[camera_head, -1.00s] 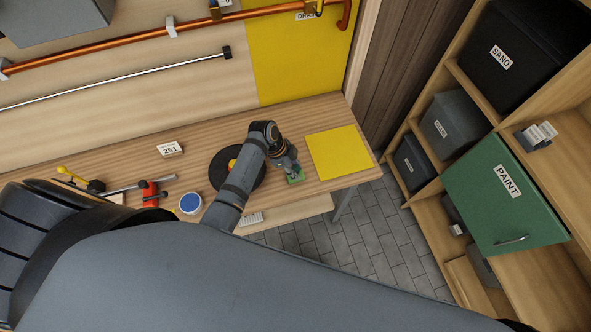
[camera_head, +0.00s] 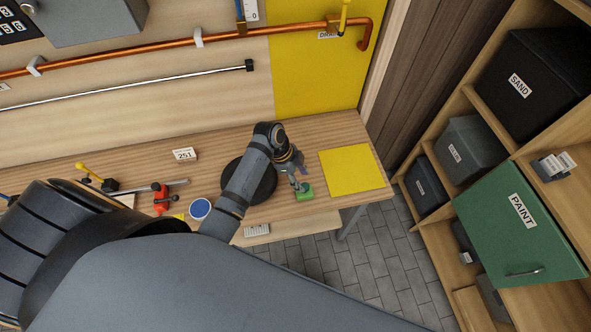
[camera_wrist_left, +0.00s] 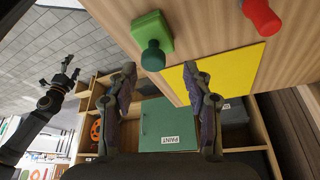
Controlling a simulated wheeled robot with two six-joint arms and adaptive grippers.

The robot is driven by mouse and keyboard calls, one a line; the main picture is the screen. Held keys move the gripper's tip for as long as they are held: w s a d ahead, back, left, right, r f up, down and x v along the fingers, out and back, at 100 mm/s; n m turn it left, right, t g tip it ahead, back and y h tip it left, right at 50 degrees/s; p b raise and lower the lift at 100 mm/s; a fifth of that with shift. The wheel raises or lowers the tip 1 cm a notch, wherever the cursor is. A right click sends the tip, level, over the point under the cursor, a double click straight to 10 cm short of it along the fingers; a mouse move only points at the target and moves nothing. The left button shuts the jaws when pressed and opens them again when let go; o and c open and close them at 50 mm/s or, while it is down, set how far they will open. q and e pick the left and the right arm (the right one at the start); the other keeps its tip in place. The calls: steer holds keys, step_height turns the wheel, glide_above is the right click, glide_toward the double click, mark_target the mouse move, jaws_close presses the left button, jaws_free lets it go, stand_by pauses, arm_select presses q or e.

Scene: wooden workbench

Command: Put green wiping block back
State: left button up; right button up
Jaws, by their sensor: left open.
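The green wiping block (camera_head: 304,192) sits on the workbench near its front edge, left of the yellow square (camera_head: 352,170). In the left wrist view the block (camera_wrist_left: 152,28) shows its darker green round knob (camera_wrist_left: 153,57) pointing toward the gripper. My left gripper (camera_head: 297,182) is just behind and above the block in the head view. In the left wrist view the gripper (camera_wrist_left: 162,85) is open, with nothing between its fingers, and the knob lies beyond the fingertips. My right gripper (camera_wrist_left: 64,74) shows small at the left of the wrist view; its jaw state is unclear.
A black disc (camera_head: 262,186) lies beside the block, partly behind my left arm. A red clamp-like tool (camera_head: 161,199) and blue-topped round tin (camera_head: 200,208) are farther left. A shelf with a green PAINT door (camera_head: 518,225) stands right, past a floor gap.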

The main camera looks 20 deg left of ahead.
arm_select(q)
steer(key=v, duration=0.7)
steer(key=shift+r+b, duration=0.2)
steer(key=shift+b, duration=0.2)
steer(key=shift+s+a, duration=0.1)
